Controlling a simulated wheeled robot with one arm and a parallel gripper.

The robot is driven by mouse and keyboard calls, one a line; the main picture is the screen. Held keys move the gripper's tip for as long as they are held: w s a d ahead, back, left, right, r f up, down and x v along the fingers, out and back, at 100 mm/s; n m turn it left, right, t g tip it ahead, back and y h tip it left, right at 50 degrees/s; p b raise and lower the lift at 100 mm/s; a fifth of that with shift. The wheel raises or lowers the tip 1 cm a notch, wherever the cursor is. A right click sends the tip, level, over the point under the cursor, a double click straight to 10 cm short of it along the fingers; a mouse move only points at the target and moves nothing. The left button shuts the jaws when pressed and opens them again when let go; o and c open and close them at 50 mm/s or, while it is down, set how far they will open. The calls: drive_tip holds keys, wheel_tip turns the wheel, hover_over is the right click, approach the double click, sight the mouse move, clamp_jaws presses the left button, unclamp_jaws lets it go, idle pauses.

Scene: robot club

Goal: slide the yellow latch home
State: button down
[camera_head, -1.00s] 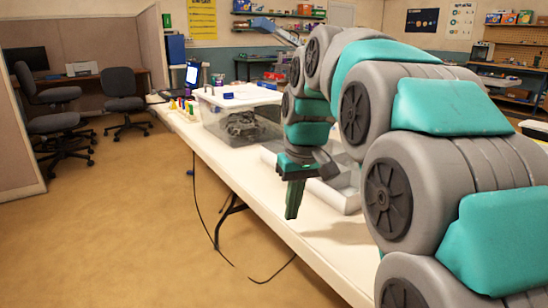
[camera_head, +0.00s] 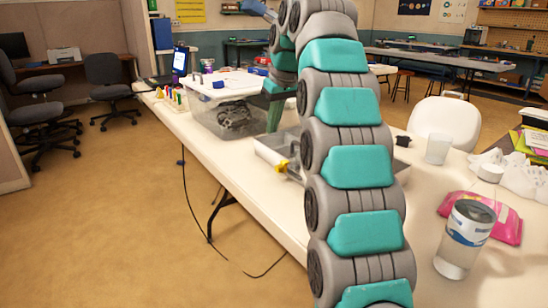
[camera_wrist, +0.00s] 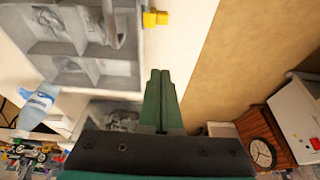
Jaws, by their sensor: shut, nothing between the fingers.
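The yellow latch (camera_head: 282,165) shows as a small yellow piece at the near side of a grey compartmented tray (camera_head: 262,150) on the white table. In the wrist view the yellow latch (camera_wrist: 155,18) is at the top middle, as two small yellow blocks beside the edge of the grey tray (camera_wrist: 75,68). My gripper (camera_head: 274,118) hangs in front of the clear bin, beyond the latch in the head view. In the wrist view my gripper (camera_wrist: 160,72) has its green fingers together and empty, apart from the latch. My arm hides the right part of the tray.
A clear bin (camera_head: 205,110) with a white lid stands behind the tray. The floor left of the table edge is open.

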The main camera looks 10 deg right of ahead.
sight(282, 167)
drive_tip(key=b+x, duration=0.1)
drive_tip(key=x, duration=0.8)
drive_tip(key=shift+a+f, duration=0.1)
drive_tip(key=shift+f, duration=0.25)
drive_tip(key=shift+s+f, duration=0.15)
drive_tip(key=shift+s, duration=0.05)
drive_tip(key=shift+s+d, duration=0.3)
drive_tip(key=shift+s, duration=0.3)
drive_tip(key=shift+s+d, duration=0.35)
drive_tip(key=shift+s, duration=0.3)
drive_tip(key=shift+s+d, duration=0.1)
drive_tip(key=shift+s, duration=0.2)
drive_tip(key=shift+s, duration=0.1)
drive_tip(key=shift+s+d+b, duration=0.35)
drive_tip(key=shift+s, duration=0.45)
drive_tip(key=shift+s+d+b, duration=0.35)
drive_tip(key=shift+s+d, duration=0.05)
drive_tip(key=shift+s, duration=0.45)
